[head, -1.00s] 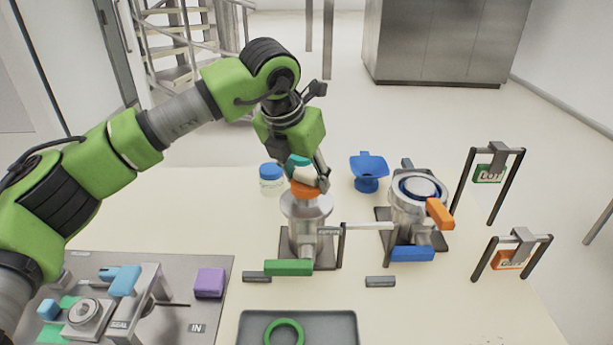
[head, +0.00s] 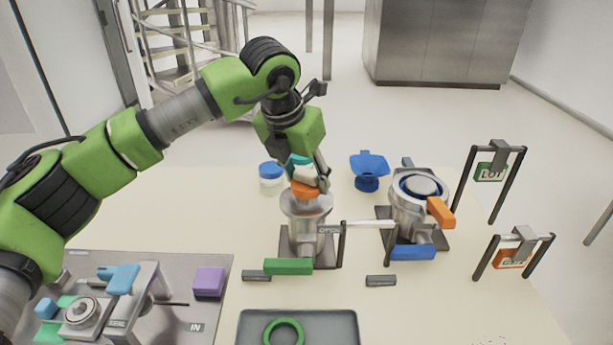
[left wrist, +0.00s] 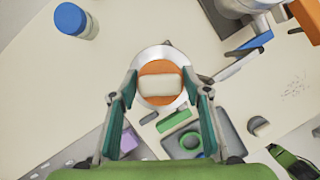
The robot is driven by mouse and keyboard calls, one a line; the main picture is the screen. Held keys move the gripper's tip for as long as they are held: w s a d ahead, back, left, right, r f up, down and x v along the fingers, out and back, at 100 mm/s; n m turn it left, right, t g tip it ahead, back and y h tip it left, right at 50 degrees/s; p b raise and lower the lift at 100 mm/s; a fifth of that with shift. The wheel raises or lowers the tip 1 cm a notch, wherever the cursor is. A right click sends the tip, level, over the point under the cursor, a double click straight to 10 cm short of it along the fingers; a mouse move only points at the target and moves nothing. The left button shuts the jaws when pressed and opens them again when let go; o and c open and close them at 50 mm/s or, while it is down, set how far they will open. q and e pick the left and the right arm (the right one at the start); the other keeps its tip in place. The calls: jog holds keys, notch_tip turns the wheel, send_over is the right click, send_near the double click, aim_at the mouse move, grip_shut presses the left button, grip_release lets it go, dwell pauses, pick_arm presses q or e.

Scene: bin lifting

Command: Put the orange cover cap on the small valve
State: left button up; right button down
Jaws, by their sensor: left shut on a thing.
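The orange cover cap (head: 305,190) has a pale block-shaped grip on top. My left gripper (head: 306,172) is shut on this grip, with its fingers on either side. The cap is right at the top of the small valve (head: 306,210), a silver funnel-shaped body with a green handle (head: 288,267). In the left wrist view the cap (left wrist: 160,69) lies inside the valve's round silver rim (left wrist: 142,60), roughly centred. I cannot tell whether it rests on the valve or hovers just above.
A larger valve (head: 405,215) with blue and orange handles stands to the right. Behind are a blue-lidded jar (head: 271,178) and a blue funnel-like part (head: 368,168). A grey tray (head: 345,322) with a green ring (head: 284,333) is in front. Sign frames (head: 515,250) stand at right.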

pick_arm(q)
jog(key=o, duration=1.5)
jog(key=shift+r+p, duration=1.75)
jog(key=shift+r, duration=1.5)
